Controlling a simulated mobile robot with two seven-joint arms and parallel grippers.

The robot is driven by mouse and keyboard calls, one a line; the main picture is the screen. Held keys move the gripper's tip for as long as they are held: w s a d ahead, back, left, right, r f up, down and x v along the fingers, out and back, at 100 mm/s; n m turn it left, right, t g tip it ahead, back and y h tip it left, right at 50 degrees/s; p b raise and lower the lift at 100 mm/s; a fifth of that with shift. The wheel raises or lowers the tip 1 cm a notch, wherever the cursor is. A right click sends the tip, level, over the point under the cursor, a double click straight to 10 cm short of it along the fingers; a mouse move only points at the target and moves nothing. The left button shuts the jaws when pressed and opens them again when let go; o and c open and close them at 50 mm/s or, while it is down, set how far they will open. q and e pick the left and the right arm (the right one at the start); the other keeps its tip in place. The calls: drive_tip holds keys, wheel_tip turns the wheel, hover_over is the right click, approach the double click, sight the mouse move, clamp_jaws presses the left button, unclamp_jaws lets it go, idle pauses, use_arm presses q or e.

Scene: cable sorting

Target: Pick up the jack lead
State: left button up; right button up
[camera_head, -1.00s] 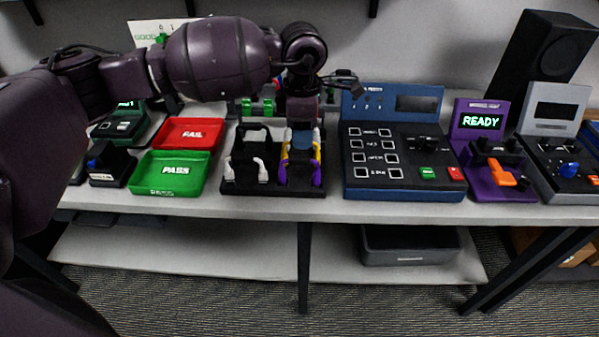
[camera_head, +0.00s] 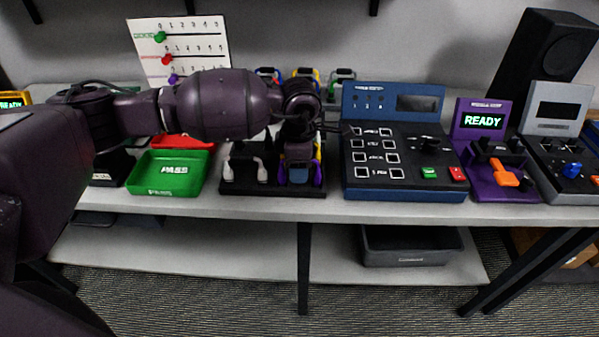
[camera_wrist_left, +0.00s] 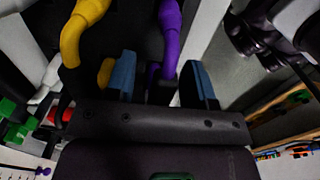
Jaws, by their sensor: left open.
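The black cable holder (camera_head: 245,188) stands at the front of the bench with white, black, yellow and purple cable ends in it. I cannot tell by shape which one is the jack lead. My left gripper (camera_head: 299,176) points down into the holder's right part and is open. In the left wrist view its blue fingers (camera_wrist_left: 160,82) stand on either side of the purple cable end (camera_wrist_left: 169,50). The yellow cable end (camera_wrist_left: 85,25) lies outside the left finger. The purple piece (camera_head: 318,173) partly shows beside the gripper in the head view.
The green PASS tray (camera_head: 150,188) and the red FAIL tray (camera_head: 183,143), partly hidden by my arm, are left of the holder. The blue test panel (camera_head: 350,180) is close on the right. A purple READY device (camera_head: 483,107) stands farther right.

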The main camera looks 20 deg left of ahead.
use_arm(q)
drive_tip(key=shift+f, duration=0.3)
clamp_jaws()
drive_tip(key=shift+r, duration=0.1)
drive_tip(key=shift+r, duration=0.55)
wheel_tip(320, 180, up, 22)
drive_tip(key=p, duration=0.2)
drive_tip(key=shift+p, duration=0.3)
drive_tip(key=shift+f, duration=0.1)
